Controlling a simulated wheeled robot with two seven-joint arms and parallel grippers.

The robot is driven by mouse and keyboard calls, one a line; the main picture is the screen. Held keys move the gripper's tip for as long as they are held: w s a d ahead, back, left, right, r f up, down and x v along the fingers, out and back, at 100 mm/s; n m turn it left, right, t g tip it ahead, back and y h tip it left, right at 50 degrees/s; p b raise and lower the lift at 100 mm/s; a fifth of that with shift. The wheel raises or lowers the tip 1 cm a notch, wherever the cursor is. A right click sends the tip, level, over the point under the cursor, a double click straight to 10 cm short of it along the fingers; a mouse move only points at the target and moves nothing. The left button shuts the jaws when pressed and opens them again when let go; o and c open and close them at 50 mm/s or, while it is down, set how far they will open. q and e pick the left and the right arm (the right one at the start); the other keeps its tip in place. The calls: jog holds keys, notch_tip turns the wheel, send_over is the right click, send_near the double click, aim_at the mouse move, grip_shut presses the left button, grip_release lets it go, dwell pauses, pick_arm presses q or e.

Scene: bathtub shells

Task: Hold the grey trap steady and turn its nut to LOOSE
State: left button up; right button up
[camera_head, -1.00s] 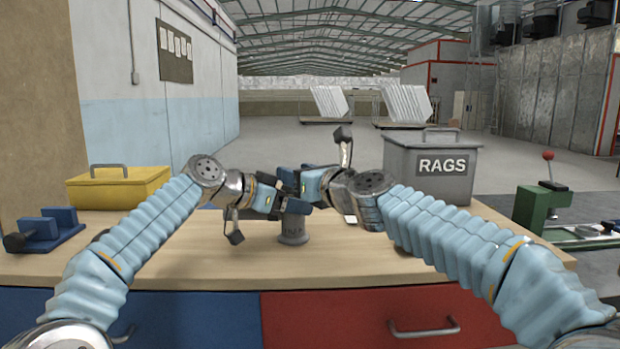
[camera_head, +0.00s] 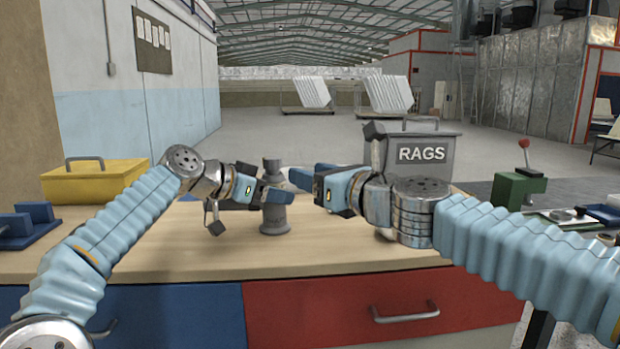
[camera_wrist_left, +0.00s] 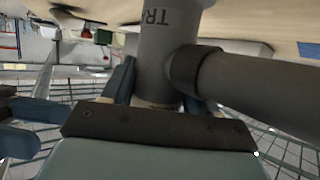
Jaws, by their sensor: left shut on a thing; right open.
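The grey trap (camera_head: 274,224) stands upright on the wooden bench, its wide foot below and its round top (camera_head: 272,165) above my left gripper. My left gripper (camera_head: 272,193) is shut on the trap's body. In the left wrist view, the two fingers sit either side of the grey trap (camera_wrist_left: 165,45), which bears partly visible lettering. A grey side pipe with a thick collar (camera_wrist_left: 197,70) runs off to the right there. My right gripper (camera_head: 308,175) is open and empty, to the right of the trap and apart from it. No LOOSE mark is readable.
A grey bin marked RAGS (camera_head: 421,153) stands behind my right arm. A yellow box (camera_head: 92,183) and a blue fixture (camera_head: 28,222) are at the left of the bench. The bench top (camera_head: 180,250) is clear in front of the trap.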

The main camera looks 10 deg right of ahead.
pick_arm(q)
jog(key=o, duration=1.3)
jog(key=shift+o, duration=0.2)
jog(key=shift+a, duration=0.1)
